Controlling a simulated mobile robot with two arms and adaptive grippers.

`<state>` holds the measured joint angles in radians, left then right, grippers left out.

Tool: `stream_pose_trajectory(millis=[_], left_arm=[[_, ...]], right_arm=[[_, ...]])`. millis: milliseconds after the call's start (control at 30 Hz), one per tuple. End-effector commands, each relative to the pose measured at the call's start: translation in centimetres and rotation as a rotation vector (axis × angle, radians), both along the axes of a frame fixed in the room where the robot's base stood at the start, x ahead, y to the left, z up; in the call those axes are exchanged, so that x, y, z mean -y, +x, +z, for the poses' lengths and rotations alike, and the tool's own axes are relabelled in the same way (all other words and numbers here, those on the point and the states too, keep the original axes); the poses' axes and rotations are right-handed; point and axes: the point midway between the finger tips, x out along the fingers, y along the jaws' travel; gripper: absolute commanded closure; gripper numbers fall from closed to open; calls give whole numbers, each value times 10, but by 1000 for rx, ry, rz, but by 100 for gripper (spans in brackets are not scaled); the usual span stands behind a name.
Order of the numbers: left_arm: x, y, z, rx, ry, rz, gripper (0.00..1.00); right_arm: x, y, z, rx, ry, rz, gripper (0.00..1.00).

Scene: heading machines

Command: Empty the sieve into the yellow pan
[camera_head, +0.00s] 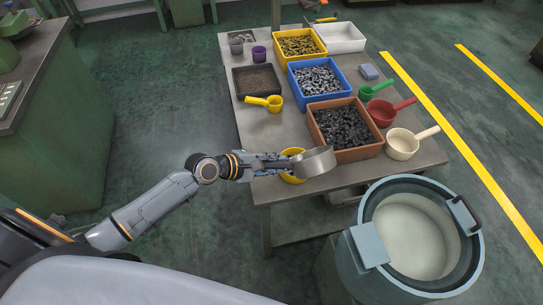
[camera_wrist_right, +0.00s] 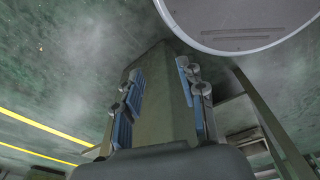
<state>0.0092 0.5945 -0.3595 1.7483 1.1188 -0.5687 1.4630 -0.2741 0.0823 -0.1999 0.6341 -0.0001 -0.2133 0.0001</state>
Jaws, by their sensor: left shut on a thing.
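The sieve (camera_head: 316,162), a round grey metal vessel, is held in the air at the table's near edge in the head view. My left gripper (camera_head: 277,163) is shut on its handle side. The sieve looks tilted, with its side wall facing me; its inside is hidden. The yellow pan (camera_head: 292,179) stands on the table just under and beside the sieve, partly covered by the gripper and sieve. What is in the pan cannot be seen. My right gripper (camera_wrist_right: 160,70) shows in the right wrist view with its blue-padded fingers apart and nothing between them.
The table (camera_head: 284,128) carries an orange crate (camera_head: 370,153), a blue crate (camera_head: 346,83), a yellow crate (camera_head: 321,49), a dark tray (camera_head: 237,81) and several coloured scoops. A large blue-grey drum (camera_head: 470,247) stands at the near right. The floor left of the table is clear.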

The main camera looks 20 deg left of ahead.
Motion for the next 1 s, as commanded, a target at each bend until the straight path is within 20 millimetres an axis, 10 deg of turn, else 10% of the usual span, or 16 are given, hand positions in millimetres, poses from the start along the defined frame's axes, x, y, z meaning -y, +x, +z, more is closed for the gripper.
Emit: stream_pose_trajectory(millis=[367,1000], left_arm=[[19,-16,0,278,315,5,100],[24,-21,9,509,581,1,100]], right_arm=[[-2,-47,33,-73,-2,-2,60],[-2,-24,54,-37,1,-1,60]])
